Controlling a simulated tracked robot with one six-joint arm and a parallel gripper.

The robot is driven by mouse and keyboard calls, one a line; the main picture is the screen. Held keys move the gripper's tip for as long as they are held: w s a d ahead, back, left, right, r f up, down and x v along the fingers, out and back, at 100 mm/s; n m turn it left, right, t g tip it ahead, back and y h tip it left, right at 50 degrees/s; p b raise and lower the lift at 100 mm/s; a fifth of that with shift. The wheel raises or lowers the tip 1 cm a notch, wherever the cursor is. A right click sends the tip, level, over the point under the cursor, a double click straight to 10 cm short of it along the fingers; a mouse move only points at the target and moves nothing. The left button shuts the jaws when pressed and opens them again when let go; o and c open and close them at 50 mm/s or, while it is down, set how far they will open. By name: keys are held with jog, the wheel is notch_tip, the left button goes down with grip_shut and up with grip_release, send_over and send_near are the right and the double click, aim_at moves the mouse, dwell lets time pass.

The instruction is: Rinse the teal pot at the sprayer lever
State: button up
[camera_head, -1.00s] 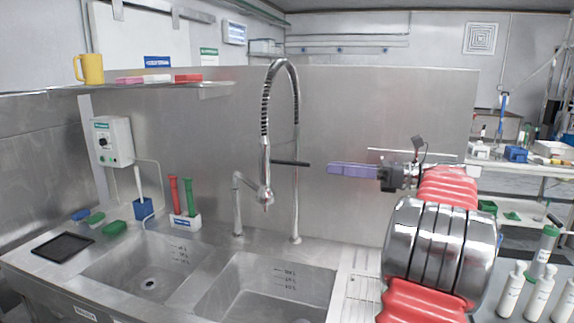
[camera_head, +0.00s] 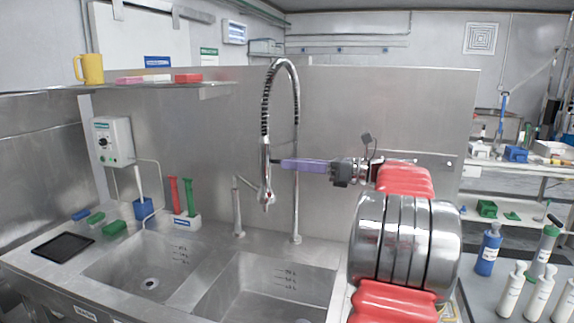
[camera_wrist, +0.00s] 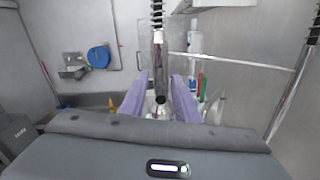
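The sprayer (camera_head: 264,160) hangs upright from a coiled spring hose above the sinks. My gripper (camera_head: 284,163) has purple fingers, pointing left at the sprayer's height, with the tips close to the sprayer body. In the wrist view, my gripper (camera_wrist: 161,80) is open, with a gap between the two fingers. The sprayer's dark lever (camera_wrist: 160,94) shows in that gap, end-on. I cannot tell whether a finger touches it. In the head view the fingers cover the lever. I see no teal pot in either view.
Two sink basins (camera_head: 262,292) lie below, empty as far as visible. A thin upright pipe (camera_head: 296,205) stands beside the sprayer. A steel splashback (camera_head: 390,110) rises behind. A yellow mug (camera_head: 92,70) sits on the upper left shelf. Bottles (camera_head: 513,292) stand at the lower right.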

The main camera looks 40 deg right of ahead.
jog(key=shift+x, duration=1.1)
jog(key=shift+c, duration=0.5)
grip_shut()
